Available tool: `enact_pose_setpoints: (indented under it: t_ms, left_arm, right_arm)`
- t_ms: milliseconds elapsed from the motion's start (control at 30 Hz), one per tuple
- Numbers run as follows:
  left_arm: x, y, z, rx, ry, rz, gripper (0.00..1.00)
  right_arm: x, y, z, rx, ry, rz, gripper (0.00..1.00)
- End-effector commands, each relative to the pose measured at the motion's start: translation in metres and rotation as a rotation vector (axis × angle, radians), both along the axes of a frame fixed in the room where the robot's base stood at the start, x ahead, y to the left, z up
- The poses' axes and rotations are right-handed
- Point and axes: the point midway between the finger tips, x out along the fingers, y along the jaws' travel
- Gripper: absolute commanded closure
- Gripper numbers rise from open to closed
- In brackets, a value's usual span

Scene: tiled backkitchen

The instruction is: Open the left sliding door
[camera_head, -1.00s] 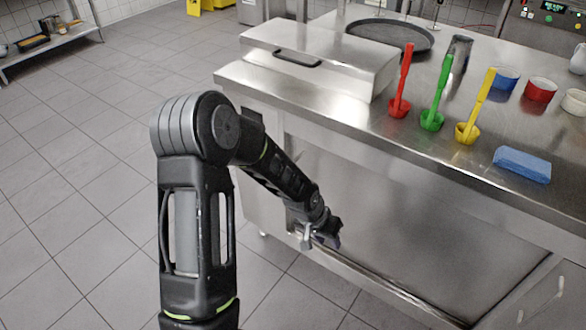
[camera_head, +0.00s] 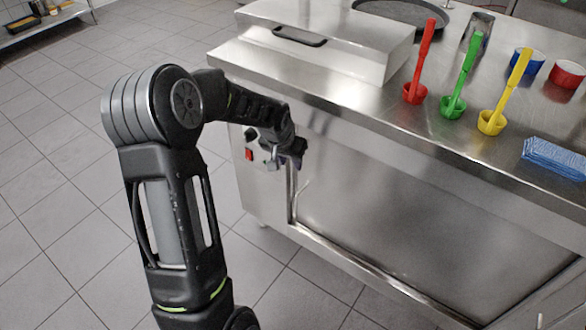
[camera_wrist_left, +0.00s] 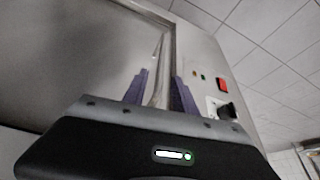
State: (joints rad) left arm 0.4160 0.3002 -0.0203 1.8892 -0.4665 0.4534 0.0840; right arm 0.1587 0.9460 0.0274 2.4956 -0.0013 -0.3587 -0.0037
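The left sliding door (camera_head: 370,215) is a plain steel panel in the counter's front and appears shut. A thin upright handle (camera_head: 294,190) runs along its left edge. In the left wrist view the door (camera_wrist_left: 70,55) fills the left side and the handle (camera_wrist_left: 158,72) rises between my fingers. My left gripper (camera_head: 298,150) is at the door's upper left edge, below the countertop. In the wrist view my left gripper (camera_wrist_left: 161,92) has its two purple fingers apart, one on each side of the handle. Contact cannot be told. My right gripper is not in view.
A control panel with a red switch (camera_wrist_left: 222,84) and a black knob (camera_wrist_left: 227,110) is beside the door. The countertop (camera_head: 330,92) overhangs above, with a steel lidded box (camera_head: 340,50), red, green and yellow ladles, and a blue cloth (camera_head: 556,158). Tiled floor at left is clear.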

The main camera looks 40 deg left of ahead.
Motion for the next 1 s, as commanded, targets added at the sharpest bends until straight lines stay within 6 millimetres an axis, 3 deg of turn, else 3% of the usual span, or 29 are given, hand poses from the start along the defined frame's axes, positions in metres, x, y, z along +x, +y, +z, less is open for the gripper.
enact_pose_setpoints:
  t_ms: [300, 700, 1000]
  left_arm:
    - [0.017, 0.004, -0.045, -0.001, 0.002, 0.0, 0.67]
    - [0.021, 0.004, -0.052, -0.001, 0.0, 0.001, 0.67]
    - [0.021, 0.004, -0.052, -0.001, 0.0, 0.001, 0.92]
  right_arm:
    - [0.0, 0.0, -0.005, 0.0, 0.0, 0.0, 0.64]
    - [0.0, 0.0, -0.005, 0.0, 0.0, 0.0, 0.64]
    - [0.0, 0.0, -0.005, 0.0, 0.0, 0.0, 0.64]
